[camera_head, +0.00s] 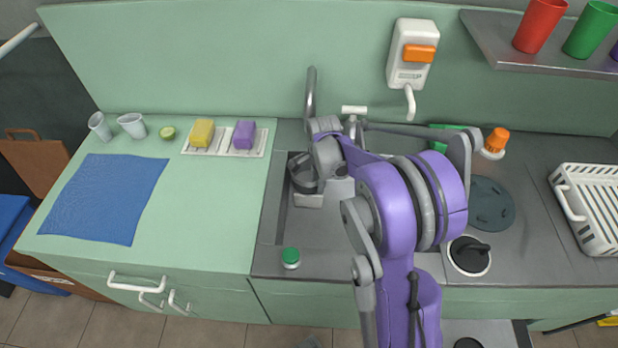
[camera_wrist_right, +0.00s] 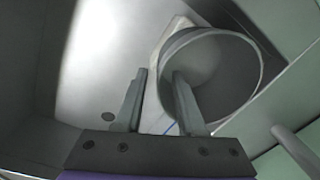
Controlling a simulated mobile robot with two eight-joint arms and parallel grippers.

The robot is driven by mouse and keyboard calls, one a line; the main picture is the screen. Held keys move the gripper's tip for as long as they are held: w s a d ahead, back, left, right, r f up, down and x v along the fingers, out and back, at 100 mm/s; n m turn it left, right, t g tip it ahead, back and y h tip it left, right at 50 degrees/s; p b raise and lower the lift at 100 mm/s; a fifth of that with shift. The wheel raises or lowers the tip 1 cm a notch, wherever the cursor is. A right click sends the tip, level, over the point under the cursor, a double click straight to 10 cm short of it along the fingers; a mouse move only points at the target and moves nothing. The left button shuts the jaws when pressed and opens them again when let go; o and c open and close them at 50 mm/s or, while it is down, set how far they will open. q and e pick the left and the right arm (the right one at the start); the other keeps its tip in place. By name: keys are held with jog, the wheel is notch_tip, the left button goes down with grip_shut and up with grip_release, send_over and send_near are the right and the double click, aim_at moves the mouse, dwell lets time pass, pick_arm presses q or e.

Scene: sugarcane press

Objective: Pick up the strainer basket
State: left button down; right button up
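The strainer basket (camera_wrist_right: 225,70) is a round grey cup in the right wrist view, its opening facing the camera. In the head view it seems to be the dark grey round thing (camera_head: 301,174) at the left side of the sink, partly hidden by my right wrist. My right gripper (camera_wrist_right: 160,75) is open. Its left finger is outside the basket and its right finger overlaps the opening, so the near rim passes between them; I cannot tell whether either finger touches. The gripper tips are hard to make out in the head view. My left gripper is not in view.
The sink (camera_head: 315,222) has a faucet (camera_head: 311,90) behind it. A sponge tray (camera_head: 222,141) and a blue mat (camera_head: 105,198) lie to the left. A white rack (camera_head: 590,205) is at right.

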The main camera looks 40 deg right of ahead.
grip_shut()
dwell(1.4)
